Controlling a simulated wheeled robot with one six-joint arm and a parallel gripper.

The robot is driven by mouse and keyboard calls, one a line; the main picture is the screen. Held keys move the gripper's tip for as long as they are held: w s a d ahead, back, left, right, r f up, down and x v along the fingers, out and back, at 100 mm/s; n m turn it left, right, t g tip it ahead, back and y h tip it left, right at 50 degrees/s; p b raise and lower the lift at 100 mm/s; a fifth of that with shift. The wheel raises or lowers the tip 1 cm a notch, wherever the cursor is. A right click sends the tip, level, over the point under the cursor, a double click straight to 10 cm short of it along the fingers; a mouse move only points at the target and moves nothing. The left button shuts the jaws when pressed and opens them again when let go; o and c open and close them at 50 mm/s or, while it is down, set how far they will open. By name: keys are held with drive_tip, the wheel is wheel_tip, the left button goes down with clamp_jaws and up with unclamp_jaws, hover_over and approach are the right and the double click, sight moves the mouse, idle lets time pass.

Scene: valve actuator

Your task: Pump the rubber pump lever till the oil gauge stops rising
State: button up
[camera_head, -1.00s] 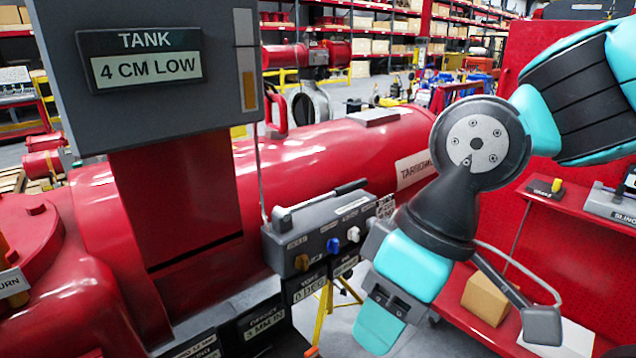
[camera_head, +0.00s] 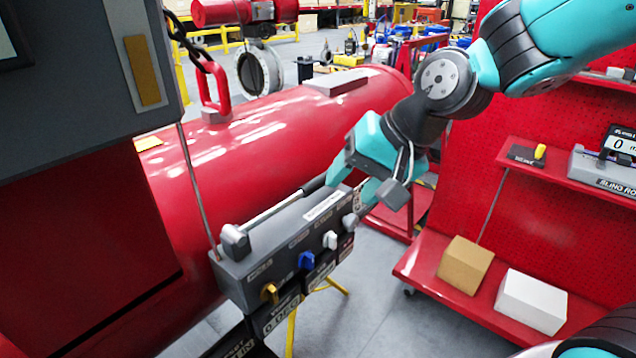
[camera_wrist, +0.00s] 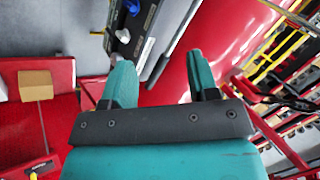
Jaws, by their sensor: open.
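The pump lever (camera_head: 272,215) is a grey rod with a black grip, pivoted at the left end of a grey control box (camera_head: 236,270) and slanting up to the right. In the head view my gripper (camera_head: 356,182) is at the grip's far end, which it partly hides. In the wrist view my gripper (camera_wrist: 158,64) is open, and the lever's black grip (camera_wrist: 157,71) shows between its teal fingers. Contact cannot be told. The upright gauge (camera_head: 142,70) shows an orange bar on the grey panel at upper left. The tank display (camera_head: 10,45) is mostly cut off.
Orange, blue and white knobs (camera_head: 307,260) line the box's front. A large red tank (camera_head: 260,130) lies behind it. At right, a red shelf unit (camera_head: 425,262) holds a brown box (camera_head: 465,265) and a white box (camera_head: 532,300). Floor between is clear.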

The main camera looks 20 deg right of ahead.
drive_tip(key=w+d+f+m+t, duration=0.2)
drive_tip(key=w+d+m+t, duration=0.3)
drive_tip(key=w+m, duration=0.4)
drive_tip(key=g+p, duration=0.1)
drive_tip(key=p, duration=0.3)
approach(316, 184)
drive_tip(key=shift+n+h, duration=0.3)
drive_tip(key=shift+n, duration=0.1)
drive_tip(key=x, duration=1)
drive_tip(key=shift+a, duration=0.2)
drive_tip(key=shift+b, duration=0.3)
